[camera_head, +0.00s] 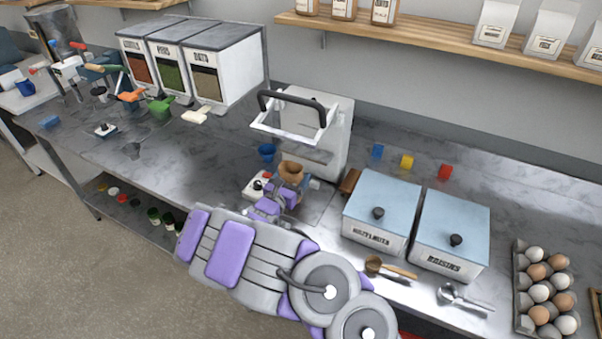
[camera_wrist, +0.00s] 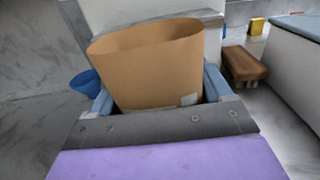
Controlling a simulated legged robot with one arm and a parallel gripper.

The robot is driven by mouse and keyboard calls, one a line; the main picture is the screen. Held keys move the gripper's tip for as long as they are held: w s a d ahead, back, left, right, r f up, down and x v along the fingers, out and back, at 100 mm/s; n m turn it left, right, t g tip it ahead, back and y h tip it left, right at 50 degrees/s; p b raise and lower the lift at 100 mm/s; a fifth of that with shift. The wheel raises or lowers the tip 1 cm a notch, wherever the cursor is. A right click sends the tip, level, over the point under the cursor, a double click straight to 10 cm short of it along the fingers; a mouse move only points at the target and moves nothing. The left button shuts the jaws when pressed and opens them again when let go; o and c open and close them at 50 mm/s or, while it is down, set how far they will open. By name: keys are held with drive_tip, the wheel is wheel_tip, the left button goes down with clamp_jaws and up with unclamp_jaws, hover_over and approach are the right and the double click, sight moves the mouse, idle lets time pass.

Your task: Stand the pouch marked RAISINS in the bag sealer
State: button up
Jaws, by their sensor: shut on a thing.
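A brown kraft pouch (camera_head: 291,169) is upright in my gripper (camera_head: 286,190), its mouth open and facing up. In the wrist view the pouch (camera_wrist: 150,65) stands between the two blue-grey fingers of my gripper (camera_wrist: 158,105). Only the edge of a pale label shows low on it, so I cannot read its marking. The white bag sealer (camera_head: 335,135) stands just behind the pouch, with its dark handle raised. Its white base with a red button (camera_head: 256,187) is partly hidden by my gripper. I cannot tell whether the pouch touches the sealer.
A blue cup (camera_head: 267,152) stands left of the pouch. A brown block (camera_head: 350,181) is to the right, before two blue-lidded bins, one marked RAISINS (camera_head: 446,258). Scoops (camera_head: 392,268) and an egg tray (camera_head: 521,300) are at the front right. Counter left of the sealer is mostly clear.

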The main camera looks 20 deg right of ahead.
drive_tip(key=shift+x, duration=0.9)
drive_tip(key=shift+w+d+f+b, duration=0.2)
drive_tip(key=shift+w+d+b, duration=0.15)
drive_tip(key=shift+w+d, duration=0.15)
drive_tip(key=shift+w+d+f+b, duration=0.2)
drive_tip(key=shift+w+d+b, duration=0.15)
drive_tip(key=shift+w, duration=0.25)
drive_tip(key=shift+d+f, duration=0.2)
drive_tip(key=shift+f, duration=0.1)
drive_tip(key=shift+d, duration=0.3)
drive_tip(key=o, duration=1.1)
drive_tip(key=shift+a, duration=0.35)
drive_tip(key=shift+f, duration=0.1)
drive_tip(key=shift+d, duration=0.1)
drive_tip(key=shift+s, duration=0.1)
